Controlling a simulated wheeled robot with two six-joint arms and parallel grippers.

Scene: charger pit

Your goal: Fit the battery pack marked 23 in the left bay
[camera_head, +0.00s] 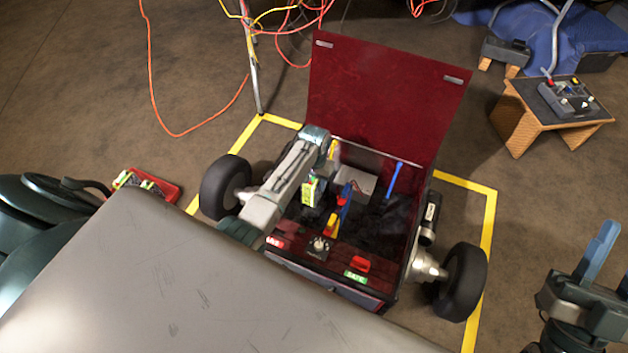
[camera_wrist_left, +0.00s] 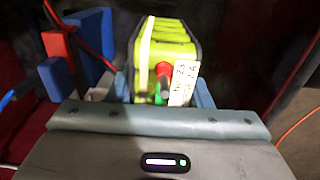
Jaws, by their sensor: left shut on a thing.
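The battery pack (camera_wrist_left: 165,50) is yellow-green with dark sides, a red and a green terminal and a white label that seems to read 23. My left gripper (camera_wrist_left: 162,95) is shut on it, one blue finger on each side. In the head view the pack (camera_head: 311,191) is inside the open dark-red vehicle box (camera_head: 380,265), toward its left side. My left arm hides much of that side, so the left bay and whether the pack touches its floor cannot be made out. My right gripper (camera_head: 598,250) is at the right edge, away from the box; its opening is unclear.
The raised red lid (camera_head: 385,95) stands behind the box. Blue and red parts (camera_head: 345,205) and a blue stick (camera_head: 394,180) are inside. A knob (camera_head: 318,247) and red switch (camera_head: 360,263) sit on the front panel. A red tray (camera_head: 165,190) lies left; wheels flank the box.

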